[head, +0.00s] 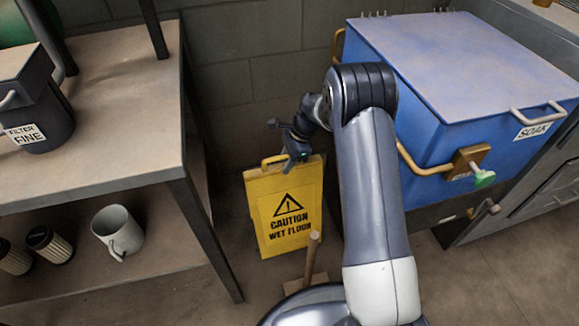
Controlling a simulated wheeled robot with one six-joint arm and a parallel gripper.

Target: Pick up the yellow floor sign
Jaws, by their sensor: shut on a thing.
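The yellow floor sign (268,222) is in the middle of the head view, with "CAUTION WET FLOOR" and a black warning triangle on its face. It is upright and tilted slightly, between the bench on the left and the blue tank on the right. It has a handle loop at its top edge. My gripper (290,160) is at that top edge, shut on the sign by its upper part. The fingertips are small and partly dark here. Whether the sign's lower edge touches the floor is hard to tell.
A bench (110,110) with a lower shelf stands left, holding a grey mug (117,229). A blue tank (420,130) labelled SOAK stands right, with protruding handles. A wooden-handled tool (312,255) stands just in front of the sign. A block wall (270,45) is behind.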

